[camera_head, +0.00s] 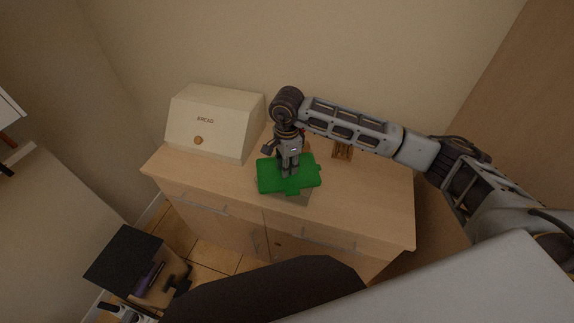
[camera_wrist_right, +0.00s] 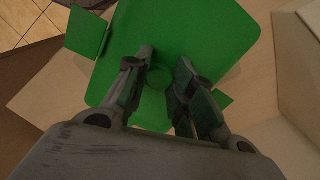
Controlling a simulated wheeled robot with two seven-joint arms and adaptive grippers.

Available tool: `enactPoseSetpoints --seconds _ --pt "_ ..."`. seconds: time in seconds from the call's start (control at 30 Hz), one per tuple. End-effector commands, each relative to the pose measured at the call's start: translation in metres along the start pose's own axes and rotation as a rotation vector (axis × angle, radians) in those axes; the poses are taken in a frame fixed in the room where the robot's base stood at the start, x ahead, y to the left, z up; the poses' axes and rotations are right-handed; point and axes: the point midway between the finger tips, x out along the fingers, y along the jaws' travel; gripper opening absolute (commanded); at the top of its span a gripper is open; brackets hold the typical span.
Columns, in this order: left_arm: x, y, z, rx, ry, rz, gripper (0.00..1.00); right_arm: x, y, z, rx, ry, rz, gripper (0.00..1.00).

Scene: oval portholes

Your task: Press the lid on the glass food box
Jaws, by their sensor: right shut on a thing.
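The green lid (camera_head: 304,178) is over the front middle of the wooden cabinet top. A pale glass box (camera_head: 302,198) shows just below its front edge; the lid hides most of it. I cannot tell whether the lid touches the rim all round. My right gripper (camera_head: 289,172) points down on the lid from above. In the wrist view the lid (camera_wrist_right: 215,35) fills the middle, with side flaps sticking outward. The right fingers (camera_wrist_right: 160,85) are shut on the lid at its small round green knob (camera_wrist_right: 157,78). My left gripper is not clearly seen.
A cream bread box (camera_head: 212,120) stands at the back left of the cabinet top (camera_head: 375,200). A small brown wooden object (camera_head: 343,150) stands behind and right of the lid. The right end of the top is clear. A wall is close behind.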

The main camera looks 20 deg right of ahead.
Motion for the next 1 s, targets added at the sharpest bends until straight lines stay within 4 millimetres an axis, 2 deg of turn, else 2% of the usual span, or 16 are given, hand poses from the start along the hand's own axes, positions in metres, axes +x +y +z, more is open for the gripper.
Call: enactPoseSetpoints --seconds 1.0 --pt "0.0064 0.0001 0.0006 0.0 0.0 0.0 0.0 0.0006 0.0001 0.0 0.0 0.0 0.0 0.01"
